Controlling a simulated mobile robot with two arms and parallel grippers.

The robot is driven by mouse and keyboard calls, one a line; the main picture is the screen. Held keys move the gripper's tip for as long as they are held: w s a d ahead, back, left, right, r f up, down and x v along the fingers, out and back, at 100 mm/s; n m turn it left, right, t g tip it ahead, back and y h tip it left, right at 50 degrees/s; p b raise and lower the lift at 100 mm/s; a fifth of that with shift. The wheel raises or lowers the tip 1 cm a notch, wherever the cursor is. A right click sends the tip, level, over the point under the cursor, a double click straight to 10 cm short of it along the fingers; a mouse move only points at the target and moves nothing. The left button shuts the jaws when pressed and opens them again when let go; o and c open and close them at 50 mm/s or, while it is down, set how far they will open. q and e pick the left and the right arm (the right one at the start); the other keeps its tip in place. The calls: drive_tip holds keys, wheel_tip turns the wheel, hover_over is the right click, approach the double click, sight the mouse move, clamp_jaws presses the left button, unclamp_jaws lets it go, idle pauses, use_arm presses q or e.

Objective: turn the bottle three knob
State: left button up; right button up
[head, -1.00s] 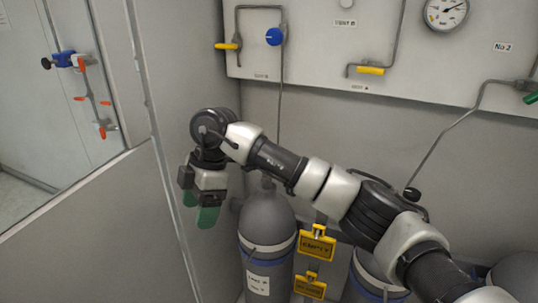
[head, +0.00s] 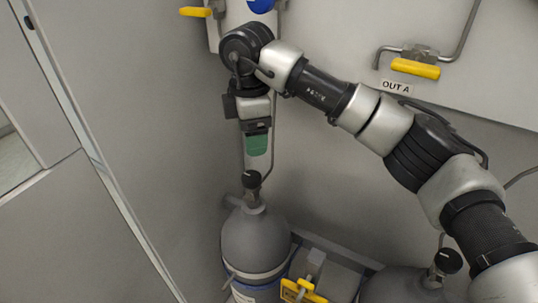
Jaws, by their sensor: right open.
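A grey gas bottle (head: 254,238) stands below centre-left, with a black knob (head: 251,180) on its neck. Its label is cut off at the bottom edge, so I cannot read which number it has. My right gripper (head: 257,146) points down with its green fingertips just above this knob, apart from it as far as I can see. It is open and empty; the fingers overlap in this view. A second grey bottle (head: 395,285) with a black knob (head: 447,262) stands at the lower right, partly cut off. My left gripper is not in view.
The wall panel above carries yellow valve handles (head: 415,68), a blue knob (head: 262,4) and pipes. A grey side wall (head: 150,130) stands close on the left. A thin pipe runs down behind the gripper.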

sight(251, 176)
drive_tip(key=shift+s+a+f+p, duration=0.25)
drive_tip(key=shift+s+f, duration=0.1)
drive_tip(key=shift+f, duration=0.2)
drive_tip(key=shift+s+a+f+p, duration=0.2)
drive_tip(key=shift+s+f, duration=0.1)
drive_tip(key=shift+f, duration=0.25)
wheel_tip(251, 176, down, 3)
drive_tip(key=shift+f+p, duration=0.1)
drive_tip(key=shift+p, duration=0.35)
wheel_tip(251, 176, down, 5)
drive_tip(key=shift+w+r+p, duration=0.15)
drive_tip(key=shift+p, duration=0.3)
drive_tip(key=shift+d, duration=0.1)
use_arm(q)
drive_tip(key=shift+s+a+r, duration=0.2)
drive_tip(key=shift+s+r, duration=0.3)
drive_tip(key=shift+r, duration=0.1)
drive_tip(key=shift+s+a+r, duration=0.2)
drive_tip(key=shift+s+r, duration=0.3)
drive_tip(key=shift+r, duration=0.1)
use_arm(e)
drive_tip(key=c, duration=0.9)
